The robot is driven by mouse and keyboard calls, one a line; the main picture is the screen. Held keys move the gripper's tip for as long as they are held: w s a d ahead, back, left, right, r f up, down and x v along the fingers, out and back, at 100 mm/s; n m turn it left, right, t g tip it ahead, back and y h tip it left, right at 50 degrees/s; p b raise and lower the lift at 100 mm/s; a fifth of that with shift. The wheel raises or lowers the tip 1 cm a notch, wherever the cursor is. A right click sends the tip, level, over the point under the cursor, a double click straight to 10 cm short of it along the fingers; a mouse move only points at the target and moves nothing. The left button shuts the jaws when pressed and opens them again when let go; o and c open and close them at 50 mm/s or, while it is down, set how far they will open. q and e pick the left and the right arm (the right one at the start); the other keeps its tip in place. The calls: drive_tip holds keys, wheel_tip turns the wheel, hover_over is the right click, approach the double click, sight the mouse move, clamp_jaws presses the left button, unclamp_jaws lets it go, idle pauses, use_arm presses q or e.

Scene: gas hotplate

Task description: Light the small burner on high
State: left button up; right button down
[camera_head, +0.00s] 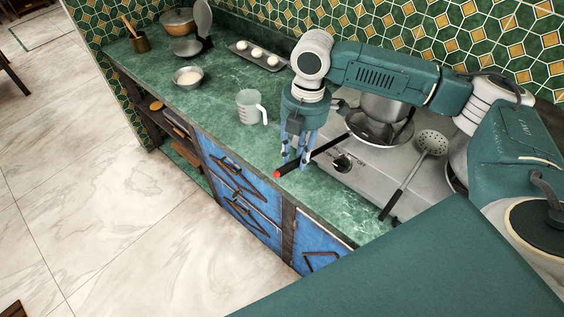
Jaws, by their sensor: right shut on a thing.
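The grey gas hotplate (355,186) stands on the green counter at the right, partly behind my right arm. A dark control knob (342,163) shows on its front part; I cannot read its setting. My right gripper (294,163) points down at the hotplate's left front edge. It is shut on a long black lighter (326,147) with a red end (277,174). The red end points toward the counter's front edge and the dark end reaches over the hotplate. No flame shows. I cannot make out the small burner. My left gripper is not in view.
A metal pot (383,110) stands on the hotplate behind the lighter. A skimmer (432,142) lies across its right side. A measuring jug (250,106), a small bowl (187,76) and a tray (258,56) are to the left. The counter around the jug is clear.

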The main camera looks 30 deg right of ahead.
sight(318, 152)
drive_tip(key=d+p, duration=0.1)
drive_tip(key=d, duration=0.2)
drive_tip(key=w+d, duration=0.1)
drive_tip(key=d, duration=0.3)
drive_tip(key=shift+w+d+f+p, duration=0.15)
drive_tip(key=shift+w+p, duration=0.05)
drive_tip(key=shift+p, duration=0.15)
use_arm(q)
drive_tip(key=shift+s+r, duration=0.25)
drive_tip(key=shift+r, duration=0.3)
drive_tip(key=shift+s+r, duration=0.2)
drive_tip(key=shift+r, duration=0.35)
use_arm(e)
drive_tip(key=shift+d, duration=0.5)
drive_tip(key=shift+w, duration=0.1)
drive_tip(key=shift+d, duration=0.35)
drive_tip(key=shift+w+d+f, duration=0.1)
drive_tip(key=shift+d, duration=0.15)
drive_tip(key=shift+a+p, duration=0.5)
drive_tip(key=shift+p, duration=0.4)
drive_tip(key=shift+a, duration=0.15)
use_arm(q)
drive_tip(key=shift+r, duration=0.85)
